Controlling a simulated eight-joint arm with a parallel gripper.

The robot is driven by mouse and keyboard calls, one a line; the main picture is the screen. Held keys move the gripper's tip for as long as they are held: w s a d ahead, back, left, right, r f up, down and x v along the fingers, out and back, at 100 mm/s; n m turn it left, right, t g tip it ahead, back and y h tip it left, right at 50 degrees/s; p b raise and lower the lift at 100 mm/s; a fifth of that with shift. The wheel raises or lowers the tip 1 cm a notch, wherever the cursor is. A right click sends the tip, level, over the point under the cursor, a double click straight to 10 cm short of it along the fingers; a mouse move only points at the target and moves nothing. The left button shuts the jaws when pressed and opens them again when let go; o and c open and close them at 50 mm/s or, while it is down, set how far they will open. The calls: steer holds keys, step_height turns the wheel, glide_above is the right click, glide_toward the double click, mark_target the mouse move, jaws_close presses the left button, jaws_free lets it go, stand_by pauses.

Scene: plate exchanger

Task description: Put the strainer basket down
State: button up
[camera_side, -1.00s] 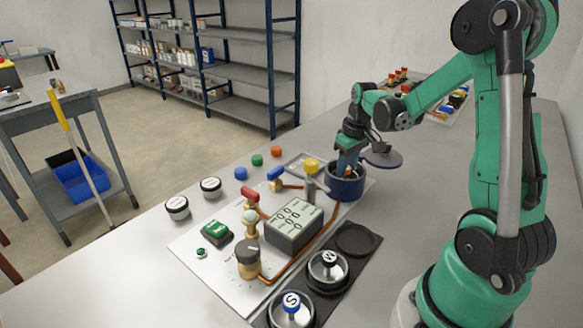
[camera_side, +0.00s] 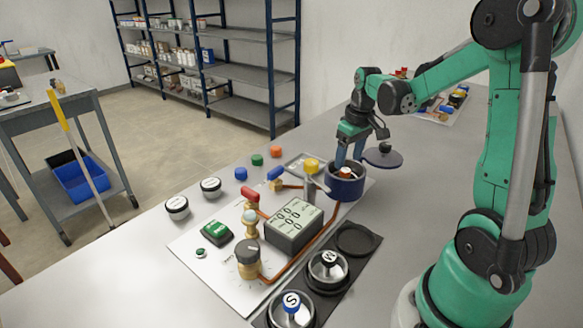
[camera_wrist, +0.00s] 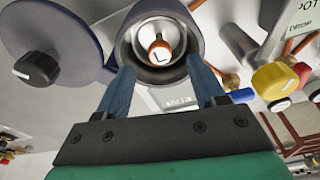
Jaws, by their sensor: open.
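The strainer basket (camera_wrist: 143,70), a metal cup with an orange-banded knob marked L, sits inside the dark blue pot (camera_side: 345,190). Its knob (camera_side: 346,171) shows in the side view within the pot's mouth. The pot's rim (camera_wrist: 124,48) surrounds the basket in the wrist view. My gripper (camera_side: 349,160) is just above the pot, pointing down, with its blue fingers apart. In the wrist view my gripper (camera_wrist: 164,76) has nothing between its fingers, and the knob is clear of both. The basket's lower part is hidden in the pot.
The pot's round lid (camera_side: 382,158) is swung open at its right. Two more baskets, marked S (camera_side: 292,308) and one other letter (camera_side: 328,268), stand in the black holder (camera_side: 372,240), whose far slot is empty. A yellow-topped valve (camera_side: 312,166) stands close left of the pot.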

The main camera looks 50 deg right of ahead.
step_height(320, 180, up, 9)
steer(key=s, duration=0.1)
steer(key=a+f+n+t, duration=0.2)
steer(key=a+t, duration=0.3)
steer(key=a, duration=1.5)
steer(key=shift+s+f+t, duration=0.4)
steer(key=shift+f, duration=0.2)
